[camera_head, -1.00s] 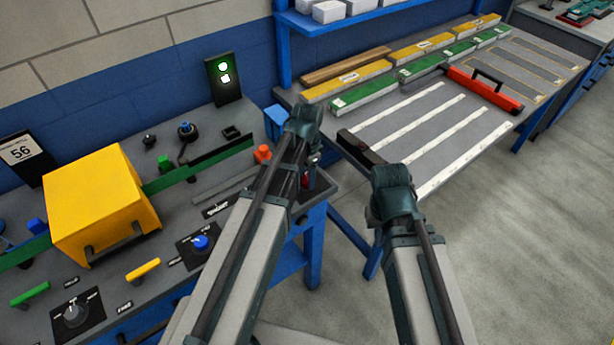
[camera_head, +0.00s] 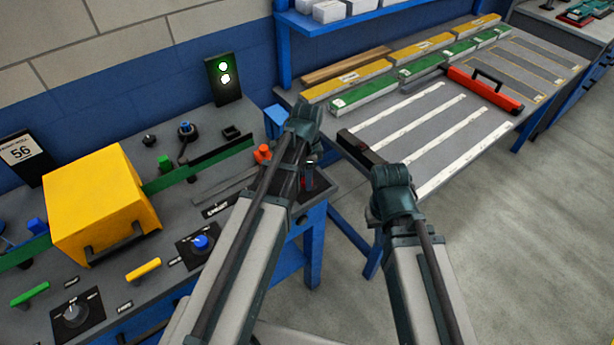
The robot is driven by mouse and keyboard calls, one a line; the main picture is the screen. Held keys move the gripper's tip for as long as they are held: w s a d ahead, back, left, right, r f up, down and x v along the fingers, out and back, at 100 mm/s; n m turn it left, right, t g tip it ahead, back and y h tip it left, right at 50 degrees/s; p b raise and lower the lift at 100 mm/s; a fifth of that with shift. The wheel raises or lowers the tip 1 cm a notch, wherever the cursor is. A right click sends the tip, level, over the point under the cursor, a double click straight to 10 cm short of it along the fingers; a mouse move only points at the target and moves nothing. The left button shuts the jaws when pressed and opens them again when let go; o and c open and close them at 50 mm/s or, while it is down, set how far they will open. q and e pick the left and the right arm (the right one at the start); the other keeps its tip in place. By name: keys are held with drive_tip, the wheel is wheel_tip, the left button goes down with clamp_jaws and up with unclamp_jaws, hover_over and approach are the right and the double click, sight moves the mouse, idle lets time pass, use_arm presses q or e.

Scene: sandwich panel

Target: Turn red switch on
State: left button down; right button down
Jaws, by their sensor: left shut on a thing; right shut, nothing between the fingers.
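A small red part, which looks like the red switch (camera_head: 306,182), sits at the right end of the grey control panel, mostly hidden behind my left arm. My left gripper (camera_head: 310,166) is at it, pointing down beyond the wrist. It appears shut on the switch, but the fingers are largely hidden and the switch's position cannot be read. My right gripper (camera_head: 345,138) is shut and empty, held out over the left edge of the neighbouring table, apart from the switch.
The grey panel (camera_head: 262,190) also carries a yellow box (camera_head: 95,205), an orange-red knob (camera_head: 262,153), a blue knob (camera_head: 201,243) and a yellow handle (camera_head: 143,269). A red-handled tool (camera_head: 485,90) lies on the right table. Open floor lies at right.

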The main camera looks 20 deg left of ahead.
use_arm(q)
drive_tip(key=shift+c, duration=1.9)
unclamp_jaws()
wheel_tip(320, 180, up, 14)
drive_tip(key=p, duration=1.3)
drive_tip(key=shift+p, duration=0.4)
drive_tip(key=shift+f, duration=0.15)
